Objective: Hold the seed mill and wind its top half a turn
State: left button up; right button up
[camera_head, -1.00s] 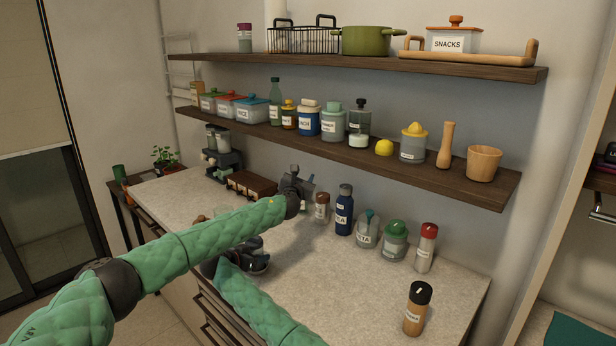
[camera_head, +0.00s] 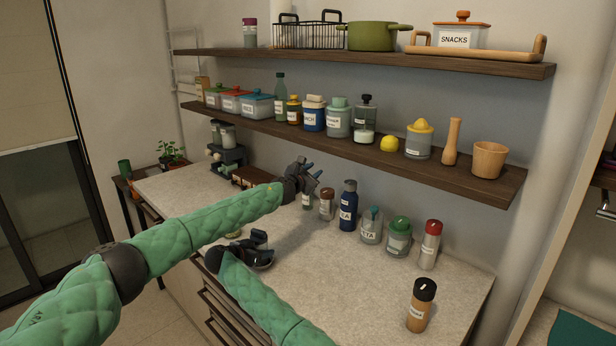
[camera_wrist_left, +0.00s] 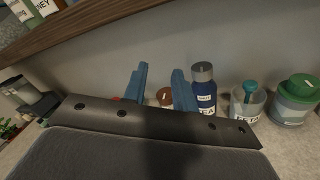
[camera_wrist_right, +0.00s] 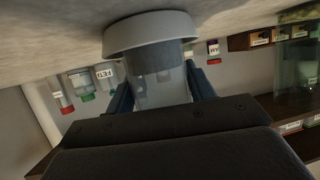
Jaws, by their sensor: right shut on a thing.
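The seed mill appears to be the clear-bodied thing (camera_wrist_right: 158,88) with a wide grey end (camera_wrist_right: 150,32) in the right wrist view, which is upside down. The grey end is close to the countertop. My right gripper (camera_head: 260,240) is shut around its clear body; in the head view the mill is mostly hidden by the gripper. My left gripper (camera_head: 308,168) is open and empty, further back above the counter, in front of the wall. Its blue fingers (camera_wrist_left: 155,92) stand apart in the left wrist view, with a brown-lidded jar behind them.
The brown-lidded jar (camera_head: 326,204), a blue bottle (camera_head: 348,210), a green-lidded jar (camera_head: 398,238) and a red-capped bottle (camera_head: 430,245) line the back. A black-capped shaker (camera_head: 421,306) stands at front right. A loaded shelf (camera_head: 370,150) overhangs the back. The counter's middle is clear.

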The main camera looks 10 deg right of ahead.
pick_arm(q)
jog(key=s+m+g+h, duration=0.1)
jog(key=m+g, duration=0.1)
jog(key=m+g+y, duration=0.9)
jog(key=g+y, duration=0.3)
jog(key=y, duration=0.1)
send_over(258, 230)
notch_tip(258, 230, down, 4)
notch_tip(258, 230, down, 11)
jog(key=shift+s+f, duration=0.1)
jog(key=shift+f, duration=0.05)
grip_shut()
